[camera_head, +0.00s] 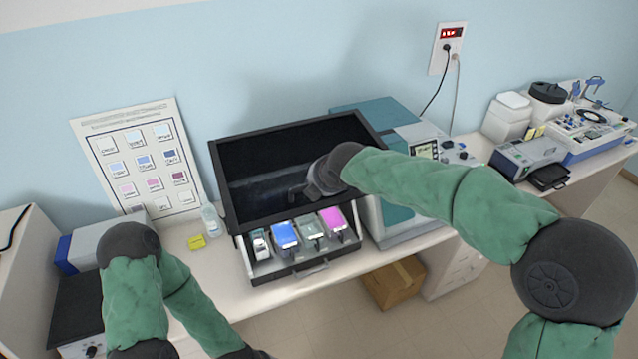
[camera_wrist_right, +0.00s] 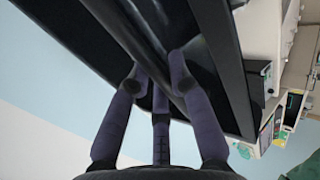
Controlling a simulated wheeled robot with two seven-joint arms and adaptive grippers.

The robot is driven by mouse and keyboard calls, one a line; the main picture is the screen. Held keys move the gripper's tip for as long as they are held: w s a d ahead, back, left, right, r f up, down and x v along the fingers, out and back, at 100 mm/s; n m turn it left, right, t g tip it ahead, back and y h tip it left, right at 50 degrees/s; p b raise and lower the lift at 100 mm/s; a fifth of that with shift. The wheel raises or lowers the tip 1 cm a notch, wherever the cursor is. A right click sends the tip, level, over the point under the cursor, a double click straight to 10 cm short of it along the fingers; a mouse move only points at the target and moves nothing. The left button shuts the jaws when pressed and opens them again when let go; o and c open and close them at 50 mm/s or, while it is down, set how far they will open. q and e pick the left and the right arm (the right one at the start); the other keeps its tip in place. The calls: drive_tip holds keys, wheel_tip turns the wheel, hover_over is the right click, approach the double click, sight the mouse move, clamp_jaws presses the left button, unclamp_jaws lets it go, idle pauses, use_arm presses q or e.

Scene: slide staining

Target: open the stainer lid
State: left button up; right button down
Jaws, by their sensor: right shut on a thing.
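The stainer (camera_head: 303,269) stands on the bench in the middle of the head view, with blue, grey and magenta trays in its front. Its large black lid (camera_head: 230,185) stands raised and tilted back behind the trays, so the trays are uncovered. My right gripper (camera_head: 308,190) reaches in from the right to the lid's dark lower inner part. In the right wrist view my right gripper (camera_wrist_right: 158,80) is shut on a dark bar of the lid (camera_wrist_right: 182,62). The exact contact is partly hidden in the head view. My left arm is at the lower left; its gripper is out of view.
A teal and white machine (camera_head: 398,215) stands close at the stainer's right. A clear bottle (camera_head: 212,222) and yellow block (camera_head: 197,242) stand at its left. A staining chart (camera_head: 140,155) leans on the wall behind. A cardboard box (camera_head: 394,283) is on the floor.

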drive_tip(key=shift+f, duration=0.1)
drive_tip(key=c, duration=1.2)
unclamp_jaws()
drive_tip(key=shift+o, duration=0.5)
drive_tip(key=shift+w, duration=0.15)
drive_tip(key=v, duration=1.2)
